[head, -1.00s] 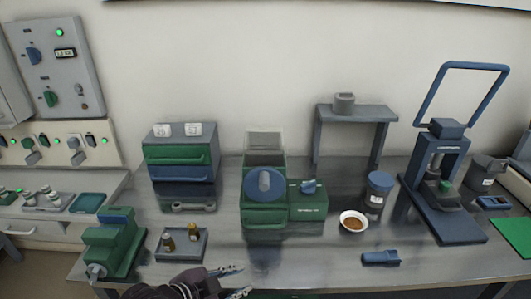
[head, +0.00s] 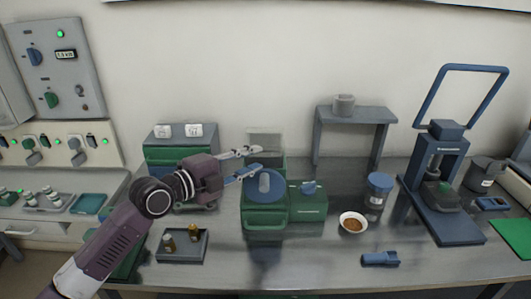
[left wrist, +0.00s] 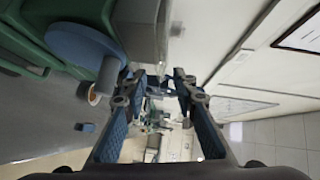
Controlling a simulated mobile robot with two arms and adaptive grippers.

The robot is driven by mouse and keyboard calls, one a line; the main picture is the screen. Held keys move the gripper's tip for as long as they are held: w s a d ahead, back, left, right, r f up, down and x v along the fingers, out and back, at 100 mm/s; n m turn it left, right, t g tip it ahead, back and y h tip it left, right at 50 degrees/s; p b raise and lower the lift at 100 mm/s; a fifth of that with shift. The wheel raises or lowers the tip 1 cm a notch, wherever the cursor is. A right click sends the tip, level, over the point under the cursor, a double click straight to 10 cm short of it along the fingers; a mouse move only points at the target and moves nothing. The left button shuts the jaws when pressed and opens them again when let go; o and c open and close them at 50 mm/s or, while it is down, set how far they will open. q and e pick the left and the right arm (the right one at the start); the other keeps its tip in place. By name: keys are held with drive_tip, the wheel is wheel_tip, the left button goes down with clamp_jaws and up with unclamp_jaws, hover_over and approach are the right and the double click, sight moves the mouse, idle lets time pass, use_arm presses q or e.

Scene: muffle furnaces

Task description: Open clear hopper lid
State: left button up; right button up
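The clear hopper (head: 264,140) stands at the back of the green machine (head: 264,217), which has a big round blue disc (head: 258,203) on its front. Its lid looks closed, though I cannot make out its edge clearly. My left gripper (head: 254,161) is open and empty, with its fingertips just left of and in front of the hopper in the head view. In the left wrist view the open fingers (left wrist: 160,88) point past the clear hopper wall (left wrist: 147,28). I cannot tell whether they touch it. My right gripper is not in view.
A green drawer unit (head: 165,153) stands left of the machine, partly behind my arm. A tray with small bottles (head: 161,253) lies in front. A bowl of brown powder (head: 352,222), a blue jar (head: 379,190) and a blue press (head: 447,185) stand right. Bench front is mostly clear.

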sight(266, 153)
use_arm(q)
drive_tip(key=shift+p+x, duration=0.55)
drive_tip(key=shift+x, duration=2.1)
drive_tip(key=shift+s, duration=0.1)
clamp_jaws()
